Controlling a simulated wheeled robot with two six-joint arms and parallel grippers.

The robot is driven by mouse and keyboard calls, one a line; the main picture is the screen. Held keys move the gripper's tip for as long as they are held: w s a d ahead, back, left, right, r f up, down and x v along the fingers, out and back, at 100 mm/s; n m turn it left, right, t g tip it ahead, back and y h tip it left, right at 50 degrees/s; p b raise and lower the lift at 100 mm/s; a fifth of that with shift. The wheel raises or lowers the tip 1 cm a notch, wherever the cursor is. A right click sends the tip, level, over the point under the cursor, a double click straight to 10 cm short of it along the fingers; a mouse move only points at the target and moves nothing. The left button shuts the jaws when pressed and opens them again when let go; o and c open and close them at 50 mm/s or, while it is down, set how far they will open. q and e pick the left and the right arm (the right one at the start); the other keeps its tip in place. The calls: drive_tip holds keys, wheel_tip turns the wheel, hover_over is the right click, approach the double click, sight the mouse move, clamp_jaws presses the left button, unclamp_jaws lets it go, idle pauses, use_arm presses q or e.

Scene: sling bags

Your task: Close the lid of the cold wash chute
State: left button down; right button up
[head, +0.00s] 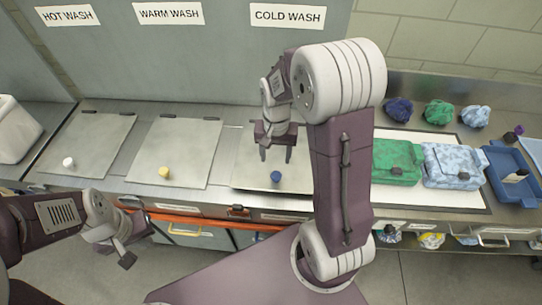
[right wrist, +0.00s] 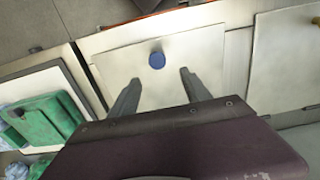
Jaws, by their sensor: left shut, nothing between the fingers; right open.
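The cold wash chute lid (head: 245,172) is a pale square panel with a blue knob (head: 276,176) near its front edge, below the COLD WASH sign (head: 288,16). It looks to lie flat in the counter; I cannot tell if it is fully flush. My right gripper (head: 276,158) is open and empty over the lid, just behind the knob. In the right wrist view, the blue knob (right wrist: 157,60) shows ahead of and between the open fingers (right wrist: 157,85). My right arm hides the lid's right side. My left gripper (head: 122,254) is shut and empty, low in front of the counter.
The hot wash lid (head: 90,145) with a white knob and the warm wash lid (head: 185,145) with a yellow knob lie flat to the left. Green (head: 398,160) and blue patterned (head: 452,165) bags lie on a white mat at right. A blue tray (head: 510,175) stands beyond.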

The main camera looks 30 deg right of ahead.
sight(276, 174)
drive_tip(key=shift+s+f, duration=1.1)
drive_tip(key=shift+f, duration=0.15)
drive_tip(key=f, duration=0.1)
drive_tip(key=w+f, duration=0.1)
drive_tip(key=f, duration=0.3)
drive_tip(key=shift+w+f, duration=0.15)
drive_tip(key=shift+w, duration=0.25)
drive_tip(key=shift+f, duration=0.4)
drive_tip(key=shift+s, duration=0.45)
drive_tip(key=shift+w, duration=0.3)
clamp_jaws()
use_arm(q)
drive_tip(key=shift+s, duration=0.45)
